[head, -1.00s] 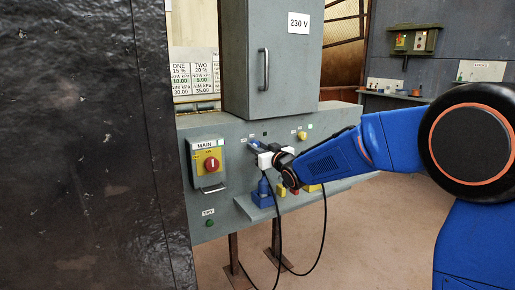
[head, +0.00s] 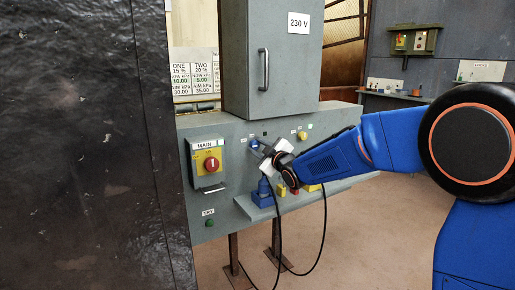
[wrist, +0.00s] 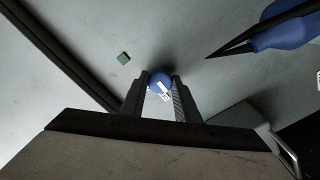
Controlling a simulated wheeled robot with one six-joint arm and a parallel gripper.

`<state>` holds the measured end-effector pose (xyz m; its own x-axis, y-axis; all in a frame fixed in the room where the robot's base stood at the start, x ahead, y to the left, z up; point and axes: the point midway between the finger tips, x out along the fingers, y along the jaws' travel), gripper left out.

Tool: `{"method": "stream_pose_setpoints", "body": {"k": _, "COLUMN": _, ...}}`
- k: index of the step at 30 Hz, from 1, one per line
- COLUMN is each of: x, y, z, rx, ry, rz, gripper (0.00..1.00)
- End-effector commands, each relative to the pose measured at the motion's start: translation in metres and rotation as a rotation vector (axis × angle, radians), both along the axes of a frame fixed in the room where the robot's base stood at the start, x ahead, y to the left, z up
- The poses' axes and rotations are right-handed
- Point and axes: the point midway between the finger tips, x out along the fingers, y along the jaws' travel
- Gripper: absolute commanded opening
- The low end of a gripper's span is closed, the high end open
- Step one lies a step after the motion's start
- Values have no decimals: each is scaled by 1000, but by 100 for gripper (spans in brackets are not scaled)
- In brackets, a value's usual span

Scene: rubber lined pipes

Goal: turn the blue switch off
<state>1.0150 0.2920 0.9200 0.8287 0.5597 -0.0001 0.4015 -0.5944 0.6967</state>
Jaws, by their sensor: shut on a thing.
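The blue switch (head: 253,144) is a small round knob on the front of the grey panel, right of the yellow MAIN switch. In the wrist view the blue switch (wrist: 159,81) sits between my fingertips, with small white marks on its face. My gripper (head: 259,149) is at the panel and shut on the blue switch. In the wrist view my gripper (wrist: 160,88) has one finger on each side of the knob. The fingers hide part of the knob's sides, and its on or off mark is too small to read.
The MAIN switch (head: 209,161) with a red knob is to the left. A blue plug (head: 263,190) stands on the ledge below my gripper, with black cables hanging down. A yellow knob (head: 302,135) is to the right. A dark wall (head: 85,150) fills the left side.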

Motion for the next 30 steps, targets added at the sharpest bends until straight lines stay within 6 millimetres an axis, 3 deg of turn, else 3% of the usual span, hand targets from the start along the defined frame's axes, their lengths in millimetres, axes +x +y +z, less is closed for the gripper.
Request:
{"method": "stream_pose_setpoints", "body": {"k": 17, "x": 0, "y": 0, "z": -1, "rx": -26, "ry": -17, "rz": 1, "gripper": 6}}
{"method": "stream_pose_setpoints", "body": {"k": 18, "x": 0, "y": 0, "z": -1, "rx": -26, "ry": -17, "rz": 1, "gripper": 36}}
{"method": "stream_pose_setpoints", "body": {"k": 20, "x": 0, "y": 0, "z": -1, "rx": -25, "ry": -16, "rz": 1, "gripper": 47}}
{"method": "stream_pose_setpoints", "body": {"k": 30, "x": -2, "y": -1, "z": 0, "rx": -25, "ry": -17, "rz": 0, "gripper": 47}}
